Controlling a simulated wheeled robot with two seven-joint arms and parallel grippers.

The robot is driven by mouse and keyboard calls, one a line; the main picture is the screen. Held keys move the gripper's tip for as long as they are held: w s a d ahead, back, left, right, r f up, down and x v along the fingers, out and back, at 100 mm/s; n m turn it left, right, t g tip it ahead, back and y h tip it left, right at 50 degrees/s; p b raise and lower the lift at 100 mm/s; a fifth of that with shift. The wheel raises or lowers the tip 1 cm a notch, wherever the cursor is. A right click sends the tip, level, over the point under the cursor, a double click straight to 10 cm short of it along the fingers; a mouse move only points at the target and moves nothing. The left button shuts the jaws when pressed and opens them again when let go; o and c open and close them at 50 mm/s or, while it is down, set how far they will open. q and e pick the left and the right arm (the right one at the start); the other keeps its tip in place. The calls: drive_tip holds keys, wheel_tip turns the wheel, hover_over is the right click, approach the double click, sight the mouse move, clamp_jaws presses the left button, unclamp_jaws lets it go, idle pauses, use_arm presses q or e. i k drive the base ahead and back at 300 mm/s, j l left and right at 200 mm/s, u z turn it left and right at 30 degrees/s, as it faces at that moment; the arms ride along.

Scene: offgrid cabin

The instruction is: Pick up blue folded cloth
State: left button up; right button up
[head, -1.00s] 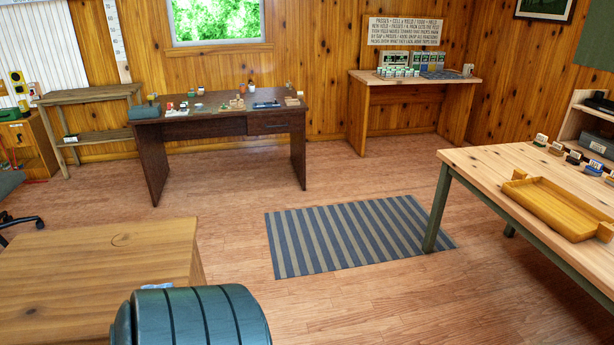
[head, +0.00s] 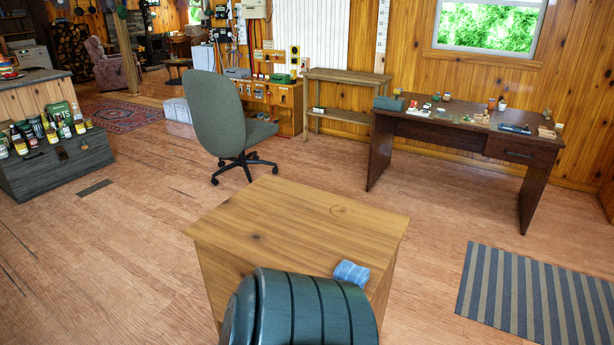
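A light blue folded cloth (head: 352,272) with pale lines lies on the near right part of a wooden table top (head: 290,225), close to its right edge. A dark teal ribbed barrel-like form (head: 300,312) in the foreground rises in front of the table and hides part of its near edge. It stands just below the cloth in the picture and may cover a little of it. Neither of my grippers shows in the head view.
A green office chair (head: 222,118) stands behind the table. A dark desk (head: 465,128) with small items is at the back right. A striped rug (head: 530,295) lies at right. A dark crate (head: 62,160) with jars stands at left. Open floor (head: 120,250) lies left of the table.

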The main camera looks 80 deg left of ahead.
sight(347, 271)
drive_tip(key=k+u, duration=0.1)
drive_tip(key=u, duration=2.15)
